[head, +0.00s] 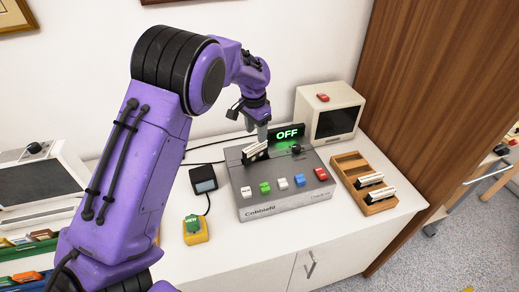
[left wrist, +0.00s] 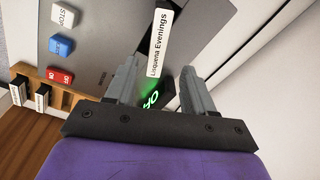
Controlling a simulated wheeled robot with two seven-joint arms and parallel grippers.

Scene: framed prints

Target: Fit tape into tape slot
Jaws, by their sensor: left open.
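The grey tape machine (head: 285,188) sits on the white counter, with a row of coloured buttons and a lit OFF sign (head: 288,133). A white-edged tape (head: 255,149) stands at the machine's upper left, around the slot area; how deep it sits I cannot tell. In the left wrist view the tape (left wrist: 159,40) shows its label, "Linguena Evenings", over a dark recess. My left gripper (head: 263,133) is above the machine, right by the tape. Its fingers (left wrist: 160,66) are apart, with the tape's near end between and just beyond the tips. My right gripper is out of view.
A wooden rack (head: 362,184) with two tapes stands right of the machine. A cream monitor (head: 332,115) stands behind it. A yellow box with a green button (head: 195,229) and a small black box (head: 203,179) are on the left. The counter's front strip is clear.

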